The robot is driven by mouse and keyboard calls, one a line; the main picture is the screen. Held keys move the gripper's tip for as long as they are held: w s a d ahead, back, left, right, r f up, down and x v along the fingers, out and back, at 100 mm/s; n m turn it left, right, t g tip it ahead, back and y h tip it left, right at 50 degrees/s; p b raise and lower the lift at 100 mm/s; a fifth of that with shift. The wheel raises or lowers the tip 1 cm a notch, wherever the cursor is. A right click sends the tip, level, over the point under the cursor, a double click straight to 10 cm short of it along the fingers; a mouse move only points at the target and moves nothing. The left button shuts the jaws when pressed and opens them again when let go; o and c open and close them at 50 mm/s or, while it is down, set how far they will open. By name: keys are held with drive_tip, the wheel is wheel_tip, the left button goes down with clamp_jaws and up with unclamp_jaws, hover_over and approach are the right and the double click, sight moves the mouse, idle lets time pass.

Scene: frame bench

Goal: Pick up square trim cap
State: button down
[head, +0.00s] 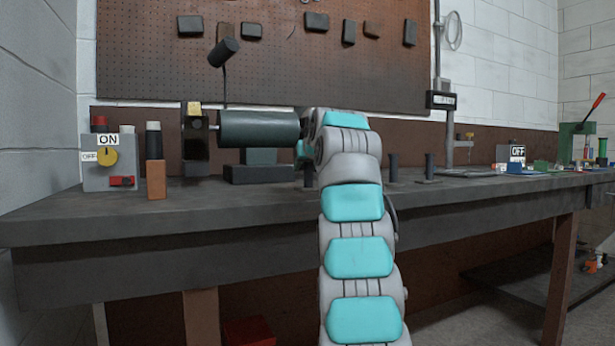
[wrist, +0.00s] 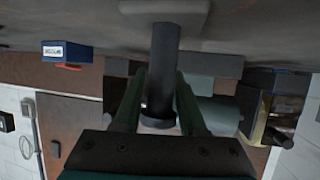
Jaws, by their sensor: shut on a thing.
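My gripper (wrist: 164,82) has its two dark green fingers closed in on either side of a dark round post (wrist: 165,62) in the wrist view. The post rises from a flat grey base (wrist: 190,14) on the bench, which shows upside down there. I cannot make out a square trim cap for sure in either view.
A large dark cylinder on a stand (head: 258,128) is just left of my arm. A control box (head: 108,168) stands farther left. Two slim dark posts (head: 393,168) (head: 429,167) stand to the right. A small blue box (wrist: 67,53) shows in the wrist view. The bench front edge (head: 150,225) is clear.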

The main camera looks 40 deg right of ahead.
wheel_tip(320, 180, up, 4)
drive_tip(key=p, duration=0.3)
drive_tip(key=shift+f+p, duration=0.1)
drive_tip(key=shift+p, duration=0.25)
drive_tip(key=shift+s+f+b, duration=0.15)
drive_tip(key=shift+s+b, duration=0.1)
drive_tip(key=shift+b, duration=0.15)
drive_tip(key=s+a+r+b, duration=0.1)
drive_tip(key=s+a+b, duration=0.1)
drive_tip(key=s, duration=1.3)
drive_tip(key=shift+s+a+r+b, duration=0.2)
drive_tip(key=shift+a+r+b, duration=0.05)
drive_tip(key=shift+b, duration=0.3)
